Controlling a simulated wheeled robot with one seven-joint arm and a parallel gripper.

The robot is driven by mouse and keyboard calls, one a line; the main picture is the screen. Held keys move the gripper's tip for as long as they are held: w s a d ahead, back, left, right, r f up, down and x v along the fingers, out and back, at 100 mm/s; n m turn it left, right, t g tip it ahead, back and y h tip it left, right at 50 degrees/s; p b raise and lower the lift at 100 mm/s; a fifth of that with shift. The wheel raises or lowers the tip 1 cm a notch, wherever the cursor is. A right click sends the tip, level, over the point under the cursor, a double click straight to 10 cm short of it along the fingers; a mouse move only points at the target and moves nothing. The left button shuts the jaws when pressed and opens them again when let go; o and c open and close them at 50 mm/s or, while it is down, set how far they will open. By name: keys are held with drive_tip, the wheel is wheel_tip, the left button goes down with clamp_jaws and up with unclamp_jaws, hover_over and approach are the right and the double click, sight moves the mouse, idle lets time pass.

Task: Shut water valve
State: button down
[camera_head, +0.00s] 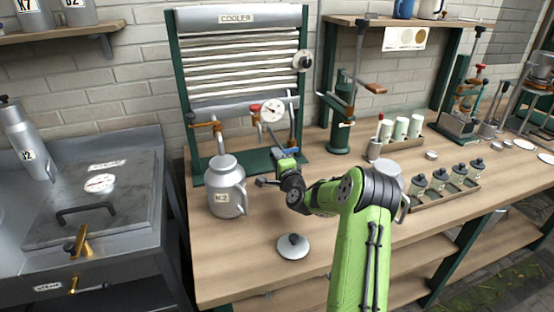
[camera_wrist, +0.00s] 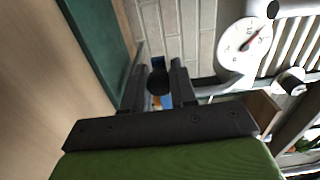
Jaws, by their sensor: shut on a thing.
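The cooler (camera_head: 235,18) stands at the back of the bench, with a ribbed metal front and piping below. A valve with a blue part (camera_head: 279,154) sits at its lower right, mostly hidden by my gripper (camera_head: 284,158). In the wrist view, my gripper (camera_wrist: 159,82) has its two dark fingers around a dark round piece (camera_wrist: 158,80), with a bit of blue (camera_wrist: 161,101) behind it. The gripper is shut on this valve handle. The handle's exact angle is hidden. A round white gauge (camera_head: 272,111) is just above, and also shows in the wrist view (camera_wrist: 245,40).
A grey lidded can (camera_head: 226,188) stands close left of my gripper. A round lid (camera_head: 293,246) lies on the bench in front. Another valve (camera_head: 203,123) is at the cooler's left. Dark-topped jars (camera_head: 440,179) in a tray and a green press (camera_head: 341,120) stand to the right.

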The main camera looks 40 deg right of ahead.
drive_tip(key=shift+f, duration=0.15)
drive_tip(key=c, duration=0.9)
unclamp_jaws()
drive_tip(key=shift+c, duration=0.2)
drive_tip(key=b+v, duration=0.3)
drive_tip(key=v, duration=1.2)
drive_tip(key=shift+s+a+b, duration=0.2)
drive_tip(key=shift+s+b, duration=0.15)
drive_tip(key=shift+b, duration=0.05)
